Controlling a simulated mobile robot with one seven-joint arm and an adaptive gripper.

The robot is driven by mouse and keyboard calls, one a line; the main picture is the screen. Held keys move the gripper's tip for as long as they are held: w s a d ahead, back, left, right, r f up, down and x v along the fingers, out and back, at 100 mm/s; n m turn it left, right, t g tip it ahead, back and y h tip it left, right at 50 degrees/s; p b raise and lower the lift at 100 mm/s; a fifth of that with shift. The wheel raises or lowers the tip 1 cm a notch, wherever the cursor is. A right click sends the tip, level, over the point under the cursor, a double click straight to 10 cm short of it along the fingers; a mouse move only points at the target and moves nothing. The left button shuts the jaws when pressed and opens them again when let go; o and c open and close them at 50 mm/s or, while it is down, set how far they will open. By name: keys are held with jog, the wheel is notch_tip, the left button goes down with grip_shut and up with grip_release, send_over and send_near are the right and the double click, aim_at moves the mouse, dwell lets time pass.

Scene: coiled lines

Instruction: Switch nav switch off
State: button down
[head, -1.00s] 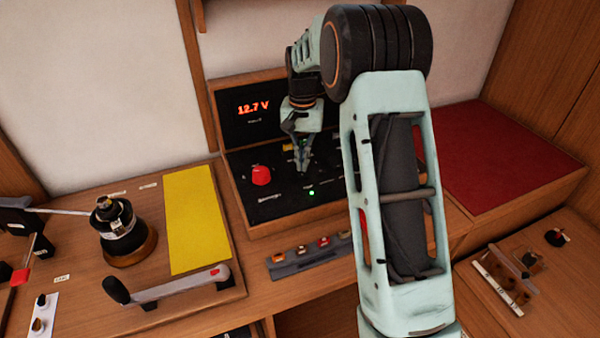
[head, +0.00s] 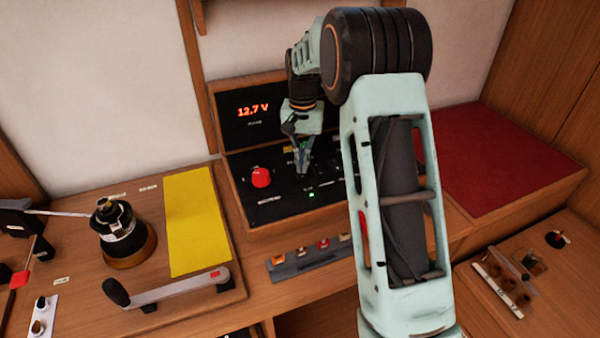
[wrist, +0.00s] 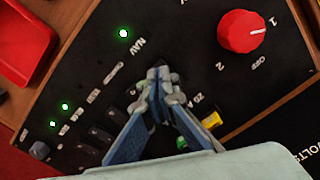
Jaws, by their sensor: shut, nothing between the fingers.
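The black switch panel (head: 278,215) stands in a wooden case at the back. In the wrist view a NAV label (wrist: 140,48) is printed beside a lit green light (wrist: 123,34). My gripper (wrist: 158,82) is shut and empty, its fingertips together close over the panel just by the NAV label. The nav switch itself is hidden behind the fingertips; I cannot tell whether they touch it. In the head view my gripper (head: 302,172) points down at the panel, right of the red knob.
Dark switches (wrist: 100,137) and more green lights (wrist: 65,106) lie to the left. The panel's display (head: 253,110) reads 12.7 V. A winch (head: 120,232) and crank handle (head: 170,288) are on the left bench.

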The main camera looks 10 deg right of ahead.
aim_at(303, 176)
jog(key=shift+f+b, duration=0.65)
jog(key=shift+f, duration=0.5)
dwell(0.6)
jog(key=shift+r, duration=0.15)
jog(key=shift+r+p, duration=2.65)
jog(key=shift+r, duration=0.75)
jog(key=shift+d, duration=0.1)
